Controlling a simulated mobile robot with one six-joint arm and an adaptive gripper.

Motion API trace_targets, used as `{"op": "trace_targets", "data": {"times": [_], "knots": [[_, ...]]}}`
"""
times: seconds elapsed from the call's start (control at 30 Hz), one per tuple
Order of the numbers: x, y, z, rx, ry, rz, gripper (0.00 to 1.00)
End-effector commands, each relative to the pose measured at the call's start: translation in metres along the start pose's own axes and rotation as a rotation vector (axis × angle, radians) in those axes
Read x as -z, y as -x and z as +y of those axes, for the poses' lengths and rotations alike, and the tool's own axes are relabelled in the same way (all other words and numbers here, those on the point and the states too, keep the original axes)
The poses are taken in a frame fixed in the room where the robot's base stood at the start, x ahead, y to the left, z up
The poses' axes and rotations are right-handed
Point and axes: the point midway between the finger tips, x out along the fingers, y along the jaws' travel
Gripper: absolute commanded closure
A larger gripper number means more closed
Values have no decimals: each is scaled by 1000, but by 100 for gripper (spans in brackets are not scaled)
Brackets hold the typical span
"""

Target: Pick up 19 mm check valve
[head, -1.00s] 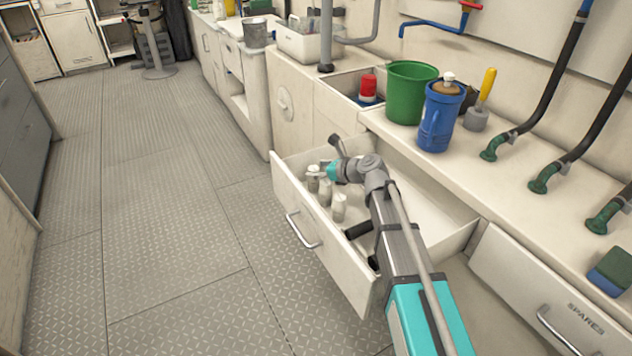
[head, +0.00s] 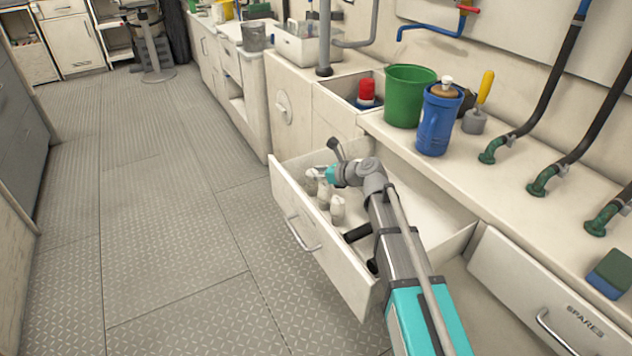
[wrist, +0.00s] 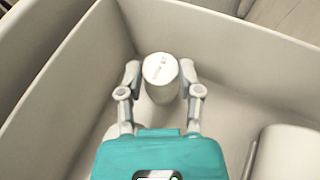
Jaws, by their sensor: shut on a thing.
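The open drawer (head: 297,222) holds several pale, upright cylindrical pieces. My gripper (wrist: 162,88) reaches down into the drawer near its far corner. Its two fingers are shut on a pale cylinder (wrist: 161,68), one finger on each side. The mark on its top is too small to read, so I cannot tell for sure that it is the 19 mm check valve. In the head view the held piece (head: 311,183) is partly hidden by my gripper. Another pale piece (head: 337,209) stands nearer in the drawer.
Drawer walls stand close around my gripper. In the wrist view a large pale cylinder (wrist: 289,155) is at the lower right. On the counter above are a green bucket (head: 405,98) and a blue canister (head: 436,122). The floor to the left is clear.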

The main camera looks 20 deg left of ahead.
Motion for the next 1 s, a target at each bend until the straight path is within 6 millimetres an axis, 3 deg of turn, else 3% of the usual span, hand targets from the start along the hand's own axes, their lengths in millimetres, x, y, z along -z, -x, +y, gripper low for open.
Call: {"op": "trace_targets", "data": {"times": [0.47,1.0], "knots": [[-13,5,0,-1,0,0,100],[-64,26,1,-1,0,0,100]]}}
